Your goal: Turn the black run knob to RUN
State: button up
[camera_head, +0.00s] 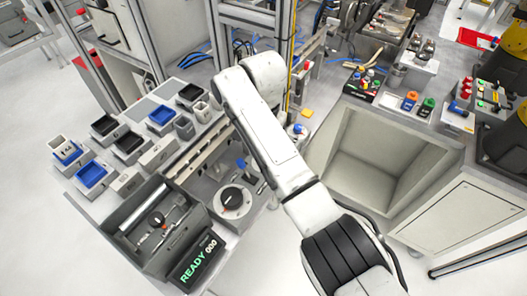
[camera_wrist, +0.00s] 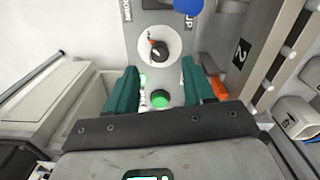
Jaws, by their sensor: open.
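The black run knob (camera_wrist: 158,49), with an orange pointer mark, sits on a round white dial on a grey panel in the wrist view. In the head view what looks like the same knob (camera_head: 232,198) is left of my arm. The lettering by the dial is only partly readable. My gripper is not clearly visible in the head view.
A green button (camera_wrist: 160,99) shows between the fingers, and a blue ball-shaped part (camera_wrist: 188,4) is above the dial. A display (camera_head: 197,262) reads READY 000. A grey toolbox (camera_head: 125,222) stands left of the dial. An open bin (camera_head: 372,150) is right of my arm.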

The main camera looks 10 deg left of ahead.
jog(key=shift+r+b, duration=0.35)
jog(key=shift+r, duration=2.45)
jog(key=s+d+f+n+y, duration=0.1)
jog(key=s+d+f, duration=0.5)
jog(key=d+f, duration=0.3)
jog(key=s+d+f+y, duration=0.1)
jog(key=s+d+f, duration=0.5)
jog(key=d+f, duration=0.35)
jog(key=s+d+h, duration=0.1)
jog(key=s+d, duration=0.9)
jog(key=s, duration=0.2)
jog(key=s+d+f+t+h, duration=0.1)
jog(key=s+d, duration=0.8)
jog(key=s, duration=0.3)
jog(key=shift+s+d+b, duration=0.15)
jog(key=shift+d+b, duration=0.15)
jog(key=shift+d, duration=0.1)
